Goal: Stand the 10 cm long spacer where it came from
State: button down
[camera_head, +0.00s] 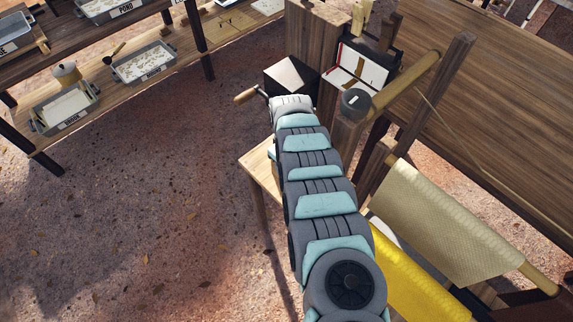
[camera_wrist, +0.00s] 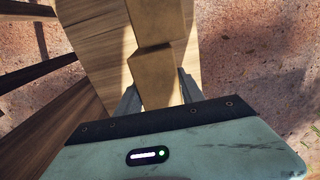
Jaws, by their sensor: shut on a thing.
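In the wrist view my gripper (camera_wrist: 158,88) has its two dark fingers on either side of a tan wooden block, which I take to be the spacer (camera_wrist: 154,66). It is shut on this block. A second, darker tan block face (camera_wrist: 155,20) shows directly beyond it; I cannot tell whether the two touch. Pale wood grain lies behind them. The spacer's length cannot be read from these frames.
In the head view, small tan blocks (camera_head: 357,18) sit by a wooden post at the top. Cream sheet (camera_head: 440,220) and yellow sheet (camera_head: 415,285) hang at right. A shelf holds trays (camera_head: 143,62) at upper left.

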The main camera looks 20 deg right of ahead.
jog(key=shift+f, duration=0.15)
jog(key=c, duration=0.7)
grip_release()
notch_tip(320, 180, up, 11)
jog(key=shift+r+p, duration=0.1)
jog(key=shift+p, duration=0.25)
jog(key=shift+o, duration=0.3)
jog(key=shift+r, duration=0.55)
